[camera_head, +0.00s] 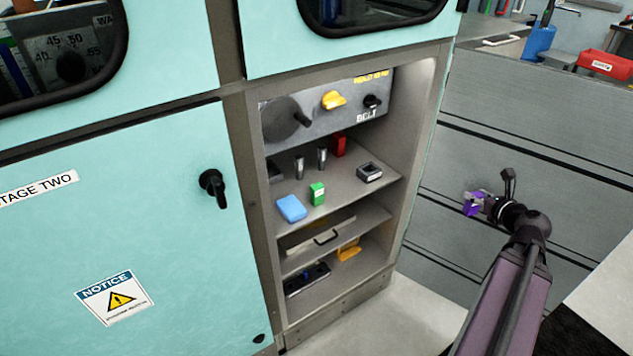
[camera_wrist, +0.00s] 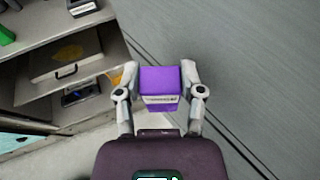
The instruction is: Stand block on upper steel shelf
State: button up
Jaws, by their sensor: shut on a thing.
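My gripper (camera_head: 480,204) is shut on a purple block (camera_head: 470,205), held in the air to the right of the open cabinet. In the wrist view the purple block (camera_wrist: 159,88) sits between the two fingers, with a white label strip on its near face. The upper steel shelf (camera_head: 345,190) is inside the cabinet, left of my gripper. On it stand a green block (camera_head: 317,194), a blue block (camera_head: 291,208), a red block (camera_head: 338,145), two metal cylinders (camera_head: 322,158) and a dark square holder (camera_head: 369,172).
A lower shelf (camera_head: 365,222) holds a tray with a handle (camera_head: 325,238). Below are an orange item (camera_head: 348,250) and a dark device (camera_head: 307,278). Grey drawers (camera_head: 530,150) stand behind my gripper. The upper shelf's front middle is bare.

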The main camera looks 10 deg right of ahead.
aim_at(344, 191)
jog(key=z, duration=0.15)
jog(key=k, duration=1.1)
jog(key=u, duration=0.75)
jog(key=i, duration=1)
jog(key=u, duration=0.05)
